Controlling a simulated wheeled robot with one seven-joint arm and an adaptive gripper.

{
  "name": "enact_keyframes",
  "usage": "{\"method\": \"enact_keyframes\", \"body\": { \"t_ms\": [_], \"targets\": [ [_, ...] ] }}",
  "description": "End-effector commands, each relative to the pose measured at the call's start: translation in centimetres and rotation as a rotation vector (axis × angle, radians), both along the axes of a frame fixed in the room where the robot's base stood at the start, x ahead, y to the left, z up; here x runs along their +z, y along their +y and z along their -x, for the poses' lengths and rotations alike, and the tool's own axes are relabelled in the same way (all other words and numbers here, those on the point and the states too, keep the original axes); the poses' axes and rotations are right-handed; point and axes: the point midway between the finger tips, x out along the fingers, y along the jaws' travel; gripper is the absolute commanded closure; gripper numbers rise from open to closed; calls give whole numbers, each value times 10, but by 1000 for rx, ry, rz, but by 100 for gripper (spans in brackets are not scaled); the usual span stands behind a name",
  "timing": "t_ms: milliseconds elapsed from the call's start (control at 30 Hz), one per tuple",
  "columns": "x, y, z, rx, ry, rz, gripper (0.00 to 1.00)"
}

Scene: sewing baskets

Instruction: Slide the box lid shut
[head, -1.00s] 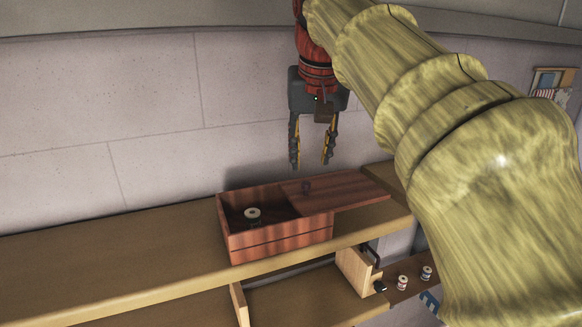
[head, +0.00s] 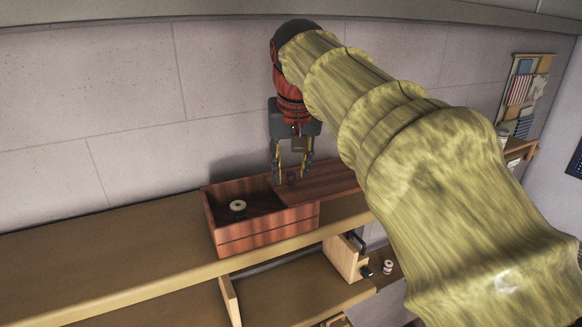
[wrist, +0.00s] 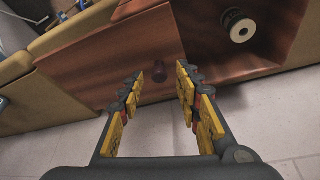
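The reddish-brown wooden box (head: 265,232) stands on the upper shelf with its left part open. Its sliding lid (head: 335,183) covers the right part and sticks out past the box's right end. A small round dark knob (wrist: 158,74) stands on the lid near its inner edge. A pale spool (head: 238,205) lies inside the open part and also shows in the wrist view (wrist: 239,28). My gripper (head: 292,180) points down at the lid, open, with its fingertips on either side of the knob. Whether a finger touches the knob I cannot tell.
The upper shelf (head: 90,245) is bare left of the box. A wall stands close behind it. Below are a wooden bracket (head: 343,258) and a small spool (head: 387,267). A board with cloth swatches (head: 524,95) hangs at the right.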

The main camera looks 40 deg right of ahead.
Motion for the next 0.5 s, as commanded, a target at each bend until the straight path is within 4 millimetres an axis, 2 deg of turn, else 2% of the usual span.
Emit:
{"method": "enact_keyframes", "body": {
  "t_ms": [500],
  "targets": [
    [0,0,0,0,0,0,93]
  ]
}}
